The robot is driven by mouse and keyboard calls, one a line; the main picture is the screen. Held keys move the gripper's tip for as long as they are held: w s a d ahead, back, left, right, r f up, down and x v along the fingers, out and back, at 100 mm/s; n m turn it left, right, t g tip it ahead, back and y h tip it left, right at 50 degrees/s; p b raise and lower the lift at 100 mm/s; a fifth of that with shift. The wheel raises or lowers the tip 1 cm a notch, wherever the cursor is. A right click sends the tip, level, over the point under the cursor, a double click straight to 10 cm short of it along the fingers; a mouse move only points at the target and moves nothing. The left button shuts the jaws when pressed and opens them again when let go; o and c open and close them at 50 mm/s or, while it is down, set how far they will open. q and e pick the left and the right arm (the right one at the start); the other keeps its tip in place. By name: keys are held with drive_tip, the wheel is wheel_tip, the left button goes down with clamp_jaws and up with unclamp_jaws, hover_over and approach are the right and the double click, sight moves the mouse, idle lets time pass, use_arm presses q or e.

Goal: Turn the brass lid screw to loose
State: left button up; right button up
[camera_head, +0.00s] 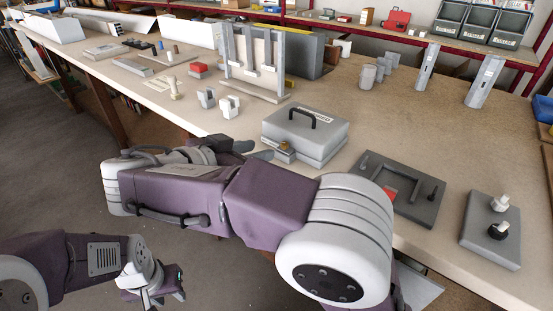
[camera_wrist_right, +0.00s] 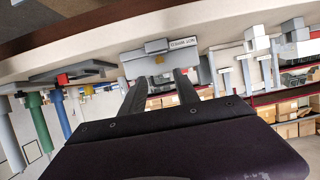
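The grey lidded box (camera_head: 320,130) stands near the table's front edge, with a black handle (camera_head: 303,112) and a white label on its lid. The small brass screw (camera_head: 284,146) is at the box's left front side; in the right wrist view it (camera_wrist_right: 159,59) shows between the finger lines. My right gripper (camera_head: 256,151) is just left of the screw, its fingers apart and pointing at the box. In the right wrist view the open fingers (camera_wrist_right: 160,78) have nothing between them, and the screw looks beyond their tips. My left gripper (camera_head: 165,290) hangs low at the left, off the table; its opening is unclear.
Right of the box lie a dark tray (camera_head: 428,205) with a red piece and a grey plate (camera_head: 490,240) with white and black knobs. Small grey-white blocks (camera_head: 229,106) and a slotted frame (camera_head: 262,60) stand behind on the left. My right forearm crosses the table's front edge.

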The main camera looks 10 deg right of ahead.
sight(283, 144)
drive_tip(key=b+x, duration=0.2)
drive_tip(key=x, duration=0.7)
drive_tip(key=shift+d, duration=0.1)
drive_tip(key=shift+r, duration=0.1)
clamp_jaws()
